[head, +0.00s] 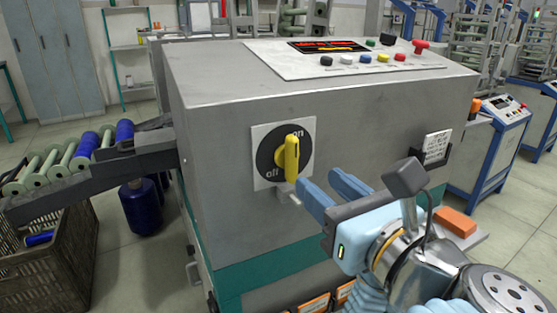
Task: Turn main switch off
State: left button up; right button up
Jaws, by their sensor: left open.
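The main switch (291,158) is a yellow handle on a black dial with a white square plate, on the front of the grey machine. The handle stands roughly upright, its top beside the word "on"; "off" is marked at the dial's lower left. My left gripper (319,180) is open, with two blue fingers at the lower right of the handle. The nearer fingertip overlaps the plate's lower right edge close to the handle; I cannot tell if it touches. Nothing is between the fingers. My right gripper is not in view.
The machine's top panel (280,62) carries a red display and several coloured buttons. A small card holder (436,148) sticks out at the front right. A chute (95,180) with green and blue bobbins and a crate (60,268) stand at the left.

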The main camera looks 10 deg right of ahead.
aim_at(296, 162)
pick_arm(q)
jog(key=x, duration=0.6)
jog(key=shift+w+a, duration=0.15)
jog(key=shift+w, duration=0.2)
jog(key=shift+c, duration=0.4)
grip_shut()
